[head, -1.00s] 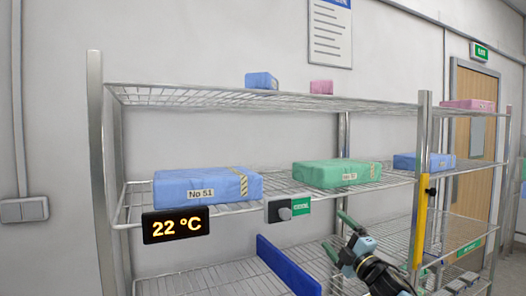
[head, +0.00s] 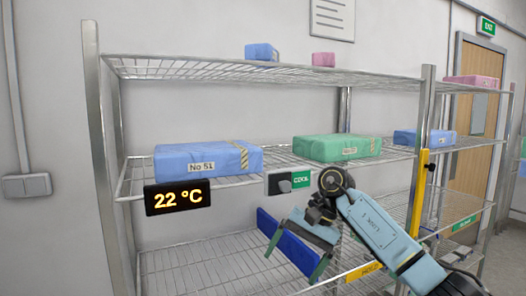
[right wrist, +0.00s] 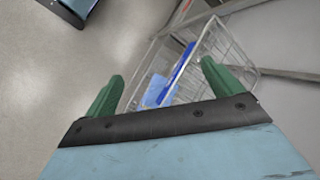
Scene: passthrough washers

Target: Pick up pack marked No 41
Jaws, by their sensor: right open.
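No label that I can read says No 41. A blue pack marked No 51 (head: 208,159) lies on the middle shelf at the left. A green pack (head: 337,147) lies right of it, its label too small to read. My right gripper (head: 297,254) is open and empty, below the middle shelf's front edge, fingers pointing down. In the right wrist view its two green fingers (right wrist: 163,88) are spread, with a light blue object (right wrist: 155,90) far off between them. My left gripper is not in view.
A blue divider (head: 286,244) stands on the lower shelf, partly behind my right gripper. A temperature display (head: 178,197) hangs at the middle shelf's front left. Another blue pack (head: 418,137) lies at right. Small blue (head: 262,52) and pink packs (head: 323,59) sit on top.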

